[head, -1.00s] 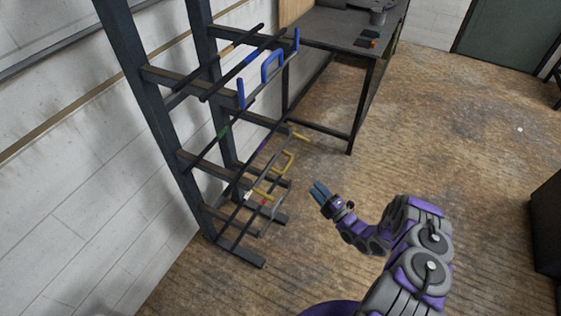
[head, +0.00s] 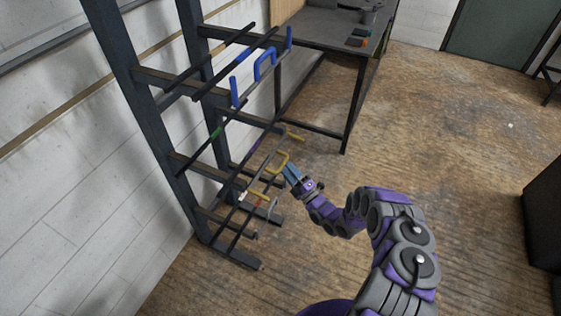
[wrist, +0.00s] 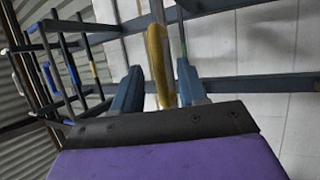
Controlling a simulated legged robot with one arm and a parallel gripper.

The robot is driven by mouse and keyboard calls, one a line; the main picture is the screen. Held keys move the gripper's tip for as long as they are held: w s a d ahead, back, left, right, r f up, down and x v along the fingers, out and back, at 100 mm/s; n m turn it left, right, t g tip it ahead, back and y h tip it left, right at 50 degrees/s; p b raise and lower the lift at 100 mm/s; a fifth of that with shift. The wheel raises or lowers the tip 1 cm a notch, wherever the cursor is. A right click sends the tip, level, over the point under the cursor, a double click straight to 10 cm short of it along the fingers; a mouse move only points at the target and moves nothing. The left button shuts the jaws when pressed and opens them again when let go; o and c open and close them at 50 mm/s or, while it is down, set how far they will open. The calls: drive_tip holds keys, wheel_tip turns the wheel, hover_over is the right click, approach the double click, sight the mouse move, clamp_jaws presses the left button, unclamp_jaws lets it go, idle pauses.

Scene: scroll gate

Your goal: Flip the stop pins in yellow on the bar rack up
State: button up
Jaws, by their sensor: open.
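The dark bar rack (head: 165,130) stands against the left wall. On its lower bar, a yellow U-shaped handle (head: 278,163) sits between two yellow stop pins, a far one (head: 294,136) and a near one (head: 258,195). These yellow parts stick outward, roughly level. My gripper (head: 289,173) is open, right beside the yellow handle. In the wrist view, a yellow bar (wrist: 158,60) lies between my two blue fingers (wrist: 158,88), apparently the handle. I cannot tell whether the fingers touch it.
Higher on the rack, blue stop pins (head: 235,92) and a blue handle (head: 264,65) point up. A dark table (head: 325,30) with small items stands behind the rack. A dark cabinet (head: 545,225) is at the right edge. The wooden floor (head: 440,130) between is clear.

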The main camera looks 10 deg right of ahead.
drive_tip(key=shift+x, duration=2.8)
clamp_jaws()
